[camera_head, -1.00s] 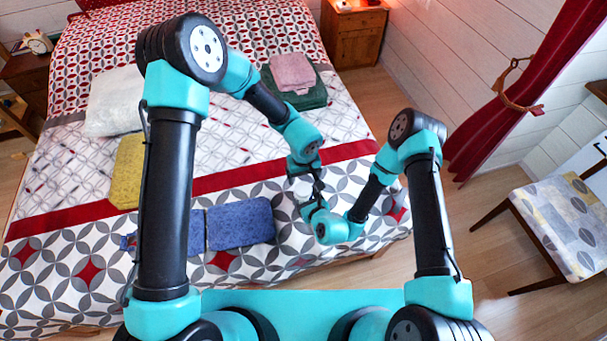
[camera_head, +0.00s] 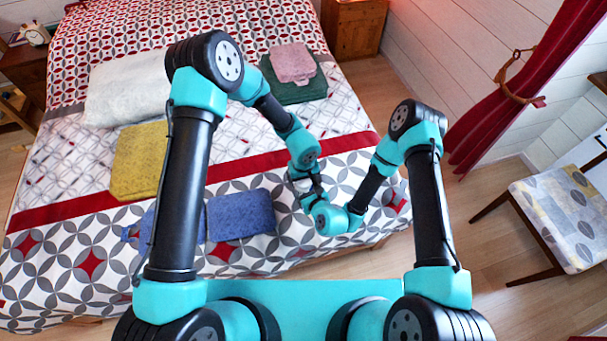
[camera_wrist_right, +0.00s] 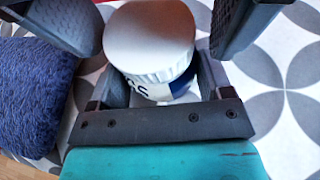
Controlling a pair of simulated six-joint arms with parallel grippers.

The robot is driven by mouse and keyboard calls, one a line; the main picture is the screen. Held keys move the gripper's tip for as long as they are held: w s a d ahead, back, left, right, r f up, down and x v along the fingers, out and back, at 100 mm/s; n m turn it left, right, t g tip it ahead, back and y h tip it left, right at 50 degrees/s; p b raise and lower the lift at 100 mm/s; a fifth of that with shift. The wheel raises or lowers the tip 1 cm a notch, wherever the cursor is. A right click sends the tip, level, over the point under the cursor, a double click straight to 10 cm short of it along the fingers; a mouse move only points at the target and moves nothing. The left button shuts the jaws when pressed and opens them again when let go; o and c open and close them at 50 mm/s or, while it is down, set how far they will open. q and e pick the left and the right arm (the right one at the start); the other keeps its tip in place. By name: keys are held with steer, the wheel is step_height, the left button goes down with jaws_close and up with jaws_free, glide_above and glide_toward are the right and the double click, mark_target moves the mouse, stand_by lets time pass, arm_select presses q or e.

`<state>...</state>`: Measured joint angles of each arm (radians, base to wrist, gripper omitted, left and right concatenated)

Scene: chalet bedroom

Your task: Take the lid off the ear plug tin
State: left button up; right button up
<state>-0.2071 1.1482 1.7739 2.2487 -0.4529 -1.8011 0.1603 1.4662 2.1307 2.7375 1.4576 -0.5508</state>
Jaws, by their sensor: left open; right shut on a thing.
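The ear plug tin (camera_wrist_right: 165,88) is a round white container with blue and dark print on its side. Its plain white lid (camera_wrist_right: 150,35) is on top. My right gripper (camera_wrist_right: 160,95) is shut on the tin's body, with a finger on each side. My left gripper's dark fingers (camera_wrist_right: 150,48) are spread apart on either side of the lid, open, with gaps between them and it. In the head view, my left gripper (camera_head: 304,180) is just above my right gripper (camera_head: 309,197), and the tin is mostly hidden between them.
The bed with a grey-and-red patterned cover (camera_head: 250,265) lies under both grippers. A blue folded cloth (camera_head: 240,214) lies left of them and shows at the left in the wrist view (camera_wrist_right: 35,95). Folded towels (camera_head: 292,75) and a yellow cloth (camera_head: 138,160) lie farther back.

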arm_select(q)
steer(key=c, duration=0.9)
steer(key=n, duration=0.3)
steer(key=shift+n, duration=0.4)
steer(key=shift+c, duration=0.2)
steer(key=n, duration=0.3)
steer(key=shift+n, duration=0.3)
steer(key=n, duration=0.6)
steer(key=o, duration=1)
